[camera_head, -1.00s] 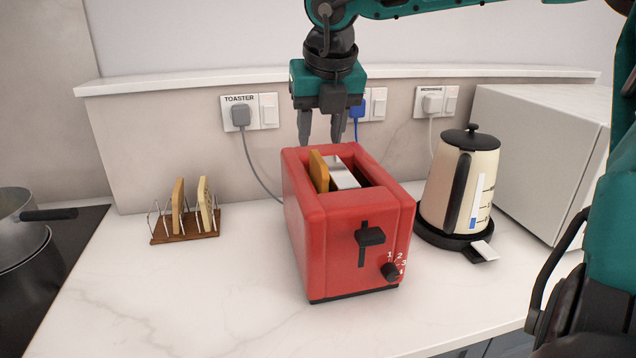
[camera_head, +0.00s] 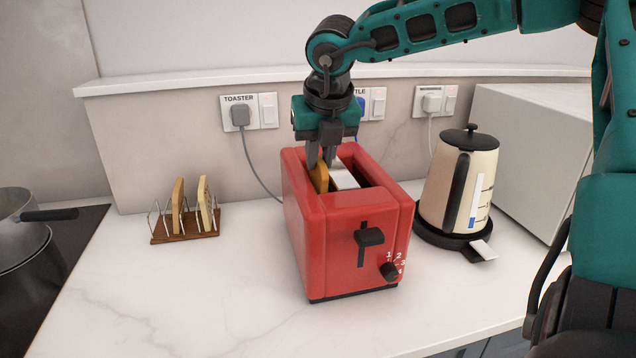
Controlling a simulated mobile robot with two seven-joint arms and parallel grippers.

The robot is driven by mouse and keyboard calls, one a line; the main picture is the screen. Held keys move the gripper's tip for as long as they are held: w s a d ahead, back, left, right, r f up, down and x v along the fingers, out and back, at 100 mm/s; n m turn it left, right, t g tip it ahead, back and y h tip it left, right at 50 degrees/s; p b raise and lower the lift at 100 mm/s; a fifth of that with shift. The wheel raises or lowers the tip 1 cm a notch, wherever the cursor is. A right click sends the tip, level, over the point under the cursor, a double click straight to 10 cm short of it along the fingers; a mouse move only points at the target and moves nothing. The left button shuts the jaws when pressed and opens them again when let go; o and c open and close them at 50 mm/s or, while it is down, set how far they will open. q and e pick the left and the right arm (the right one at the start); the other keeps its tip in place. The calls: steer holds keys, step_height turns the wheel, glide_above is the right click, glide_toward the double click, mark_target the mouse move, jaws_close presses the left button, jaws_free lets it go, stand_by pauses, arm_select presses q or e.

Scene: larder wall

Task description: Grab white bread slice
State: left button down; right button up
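A golden-brown bread slice (camera_head: 318,178) stands in the left slot of the red toaster (camera_head: 335,235), its top edge showing above the slot. My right gripper (camera_head: 322,162) points down over the toaster's back part, its fingertips close to the top of this slice. Its two fingers look apart; I cannot tell whether they touch the slice. Two more slices stand in a toast rack (camera_head: 187,232) on the left: a browner slice (camera_head: 178,205) and a paler, whiter slice (camera_head: 205,203). My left gripper is not in view.
A cream kettle (camera_head: 460,185) stands on its base right of the toaster, with a white box-shaped appliance (camera_head: 545,150) behind it. A pot (camera_head: 22,245) sits on the dark hob at the left. Sockets line the back wall. The counter's front left is clear.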

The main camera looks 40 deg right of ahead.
steer(key=shift+c, duration=1.4)
jaws_close()
steer(key=shift+r, duration=0.1)
